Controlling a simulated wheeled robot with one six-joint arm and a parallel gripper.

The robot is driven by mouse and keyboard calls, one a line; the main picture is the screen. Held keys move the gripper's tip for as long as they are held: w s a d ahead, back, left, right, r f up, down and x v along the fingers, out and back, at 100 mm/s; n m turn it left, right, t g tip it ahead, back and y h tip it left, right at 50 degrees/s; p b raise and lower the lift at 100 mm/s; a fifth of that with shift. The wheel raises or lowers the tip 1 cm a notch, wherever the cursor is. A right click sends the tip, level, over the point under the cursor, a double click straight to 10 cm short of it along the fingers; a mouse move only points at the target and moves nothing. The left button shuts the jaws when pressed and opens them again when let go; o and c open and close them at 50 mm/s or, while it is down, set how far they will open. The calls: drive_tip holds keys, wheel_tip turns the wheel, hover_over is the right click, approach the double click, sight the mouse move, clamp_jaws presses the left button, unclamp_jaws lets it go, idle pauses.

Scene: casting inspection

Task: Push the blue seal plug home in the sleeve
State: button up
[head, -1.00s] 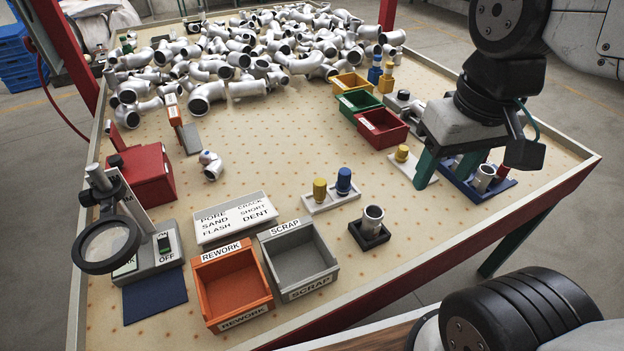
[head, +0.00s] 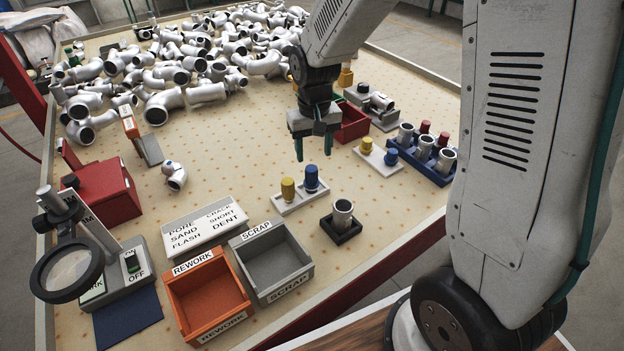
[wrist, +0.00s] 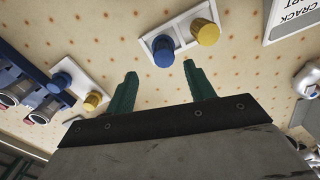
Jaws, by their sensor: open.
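A blue seal plug (head: 311,177) stands upright beside a yellow plug (head: 288,190) in a white holder (head: 302,203); this blue plug also shows in the wrist view (wrist: 163,50). A second blue plug (head: 390,157) stands in another white holder with a yellow plug further right. A grey metal sleeve (head: 343,212) stands upright in a black block (head: 341,232), its open top dark with no plug visible in it. My gripper (head: 314,153) is open and empty, fingers down, above the table just behind the first holder.
A blue rack (head: 432,168) with several sleeves and red plugs stands to the right. An orange rework bin (head: 208,300) and a grey scrap bin (head: 270,265) stand in front. Several castings (head: 190,60) are heaped at the back.

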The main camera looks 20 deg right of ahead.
sight(311, 168)
drive_tip(key=f, duration=0.8)
drive_tip(key=shift+a+f, duration=0.15)
drive_tip(key=shift+a, duration=0.15)
drive_tip(key=c, duration=1)
